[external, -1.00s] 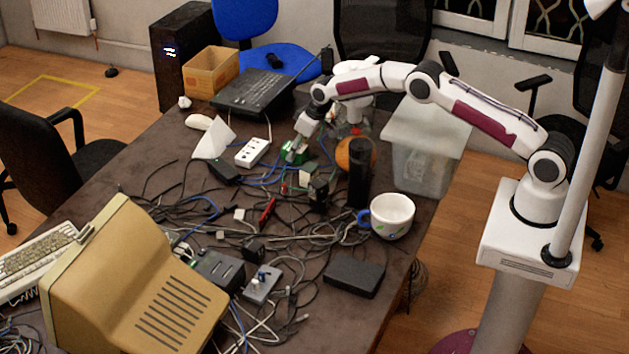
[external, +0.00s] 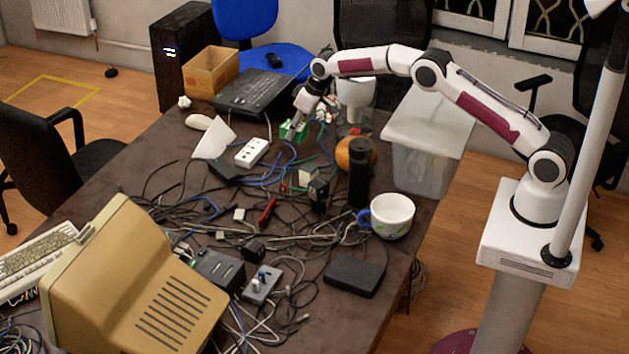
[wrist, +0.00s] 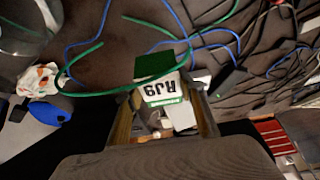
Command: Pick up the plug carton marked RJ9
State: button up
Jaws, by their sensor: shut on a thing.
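The plug carton (wrist: 162,90) is green and white, with RJ9 reading upside down on its white side in the wrist view. My gripper (wrist: 163,104) is shut on it, one finger on either side. In the external view the green carton (external: 292,131) hangs at the tip of my gripper (external: 296,122), seemingly above the far part of the table. Part of the carton is hidden by the gripper there.
A white power strip (external: 252,152) and several tangled cables lie on the table nearby. A clear jar (external: 355,118), an orange ball-like thing (external: 352,152), a black cylinder (external: 359,186) and a white cup (external: 392,216) stand to the right.

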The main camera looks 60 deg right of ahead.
jog(key=shift+r, duration=0.8)
